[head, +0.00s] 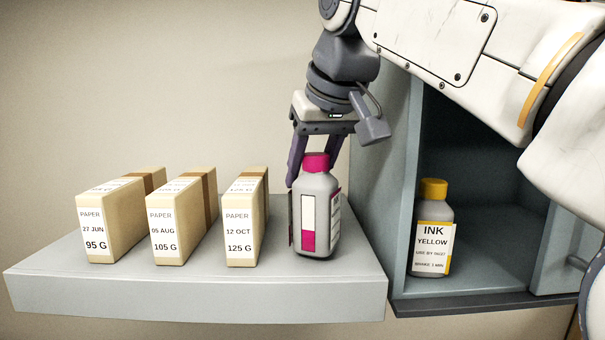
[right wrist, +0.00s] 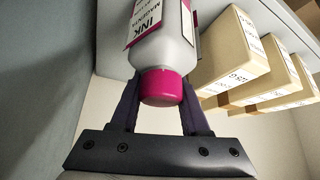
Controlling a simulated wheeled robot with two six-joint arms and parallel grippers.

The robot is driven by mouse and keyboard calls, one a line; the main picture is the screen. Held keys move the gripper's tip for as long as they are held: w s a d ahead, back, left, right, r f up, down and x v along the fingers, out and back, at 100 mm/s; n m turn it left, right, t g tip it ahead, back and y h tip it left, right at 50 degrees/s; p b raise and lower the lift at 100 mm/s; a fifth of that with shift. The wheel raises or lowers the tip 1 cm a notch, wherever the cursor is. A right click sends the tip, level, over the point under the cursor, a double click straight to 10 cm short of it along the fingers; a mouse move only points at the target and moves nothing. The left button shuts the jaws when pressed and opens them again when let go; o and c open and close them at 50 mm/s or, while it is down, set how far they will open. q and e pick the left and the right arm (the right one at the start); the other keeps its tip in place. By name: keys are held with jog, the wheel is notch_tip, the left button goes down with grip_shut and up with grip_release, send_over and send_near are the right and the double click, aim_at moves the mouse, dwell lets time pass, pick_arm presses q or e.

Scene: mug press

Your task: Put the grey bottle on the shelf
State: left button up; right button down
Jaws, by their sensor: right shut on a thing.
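The grey bottle (head: 318,200) has a magenta cap and a white and magenta label. It stands upright on the right part of the light grey shelf (head: 200,301), at or very near its surface. My left gripper is not in view.
Three paper boxes (head: 108,222) stand in a row left of the bottle, with a small gap. A grey cabinet (head: 430,302) adjoins on the right. Another grey bottle with a yellow cap, labelled ink yellow (head: 431,230), stands inside its open compartment.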

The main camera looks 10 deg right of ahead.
jog(key=shift+f, duration=0.25)
jog(key=shift+f, duration=0.1)
jog(key=shift+c, duration=1.9)
grip_release()
jog(key=a+v, duration=0.1)
jog(key=v, duration=1.1)
jog(key=shift+d, duration=0.45)
jog(key=shift+s, duration=0.1)
